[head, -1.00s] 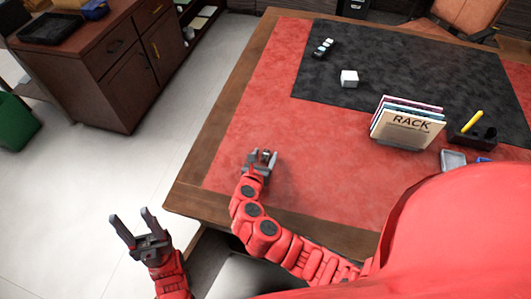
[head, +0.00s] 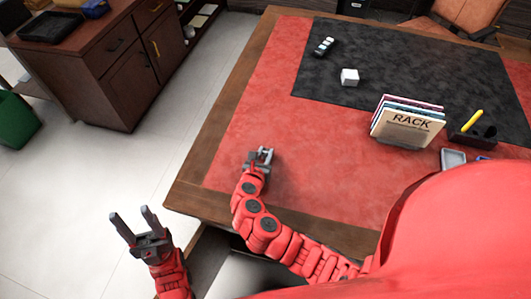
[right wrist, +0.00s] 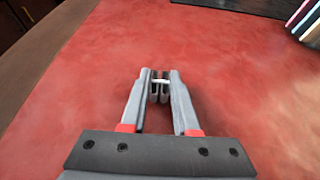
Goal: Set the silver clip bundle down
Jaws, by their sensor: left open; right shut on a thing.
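My right gripper (head: 262,157) is over the red part of the desk near its left front corner. It is shut on the silver clip bundle, a small dark and silver thing that shows between the fingertips in the right wrist view (right wrist: 159,90). The bundle is mostly hidden by the fingers in the head view. I cannot tell whether it touches the desk. My left gripper (head: 134,228) is open and empty, off the desk's left front corner above the floor.
The red leather around the right gripper is clear. A black mat (head: 420,80) bears a white cube (head: 349,77) and a small dark-and-white object (head: 323,47). A rack of booklets (head: 408,125), a pen holder (head: 474,137) and a grey tray (head: 453,159) stand to the right.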

